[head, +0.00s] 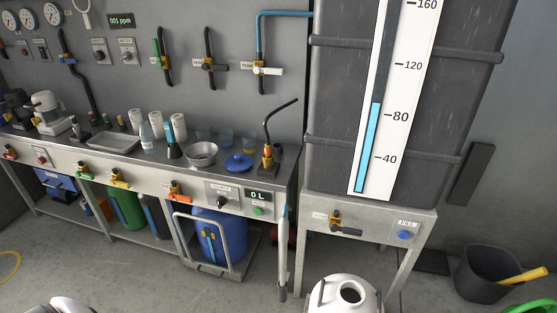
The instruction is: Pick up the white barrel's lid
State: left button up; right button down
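A white rounded container (343,294) with a dark round opening in its top stands at the bottom edge, right of centre. It looks like the white barrel, but its lower part is cut off. No lid shows on its opening. A blue round lid (239,163) with a knob lies on the metal bench, right of a steel bowl. I cannot tell which container it belongs to. Neither of my grippers is in view. A white rounded part at the bottom left edge is too cut off to identify.
The metal bench (110,157) carries cups, bottles, a tray and valves. A blue barrel (220,240) stands under it on a trolley. A large grey tank (335,120) stands on a metal stand. A dark bucket (490,275) is at right.

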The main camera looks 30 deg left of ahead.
aim_at(238, 162)
jog(key=j+z, duration=0.5)
jog(key=j, duration=0.3)
jog(key=j+z, duration=0.5)
jog(key=j, duration=0.3)
jog(key=k, duration=0.05)
